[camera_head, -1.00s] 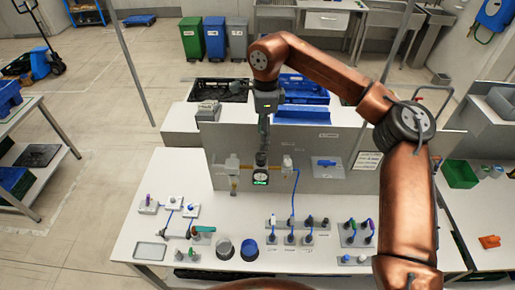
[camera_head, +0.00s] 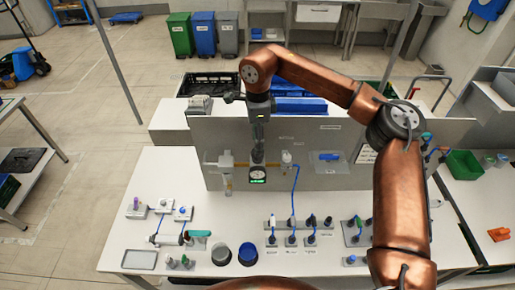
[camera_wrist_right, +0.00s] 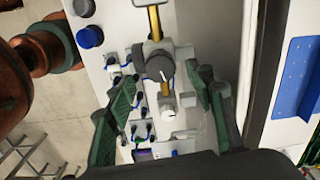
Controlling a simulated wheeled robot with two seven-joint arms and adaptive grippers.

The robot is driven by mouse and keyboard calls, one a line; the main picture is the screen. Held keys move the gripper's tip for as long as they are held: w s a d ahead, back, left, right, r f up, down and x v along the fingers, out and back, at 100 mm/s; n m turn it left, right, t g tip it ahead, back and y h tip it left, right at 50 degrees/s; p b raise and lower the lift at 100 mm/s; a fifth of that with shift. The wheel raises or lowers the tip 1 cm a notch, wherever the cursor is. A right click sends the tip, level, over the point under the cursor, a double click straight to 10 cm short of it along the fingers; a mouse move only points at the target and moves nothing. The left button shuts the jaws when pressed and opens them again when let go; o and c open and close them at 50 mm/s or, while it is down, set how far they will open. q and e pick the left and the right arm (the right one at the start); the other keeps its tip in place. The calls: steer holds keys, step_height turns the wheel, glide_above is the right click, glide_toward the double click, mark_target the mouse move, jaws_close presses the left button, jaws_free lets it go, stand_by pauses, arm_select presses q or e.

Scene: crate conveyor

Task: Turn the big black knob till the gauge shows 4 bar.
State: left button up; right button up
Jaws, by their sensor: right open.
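The big black knob (camera_wrist_right: 160,69) has a white pointer line and sits on a grey block on a yellow pipe in the right wrist view. My right gripper (camera_wrist_right: 164,82) is open, with one green-padded finger on either side of the knob and gaps showing between. In the head view my right gripper (camera_head: 257,150) hangs down in front of the upright panel and largely hides the knob. My left gripper is not in view.
A small white knob (camera_wrist_right: 168,113) sits beside the big one on the same pipe. The grey panel (camera_head: 225,138) stands behind. Several small valves, blue hoses and a blue round cap (camera_head: 248,251) are on the white bench (camera_head: 130,235).

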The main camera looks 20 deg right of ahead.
step_height(320, 180, down, 3)
steer(key=shift+f, duration=0.3)
steer(key=shift+c, duration=0.7)
steer(key=c, duration=1)
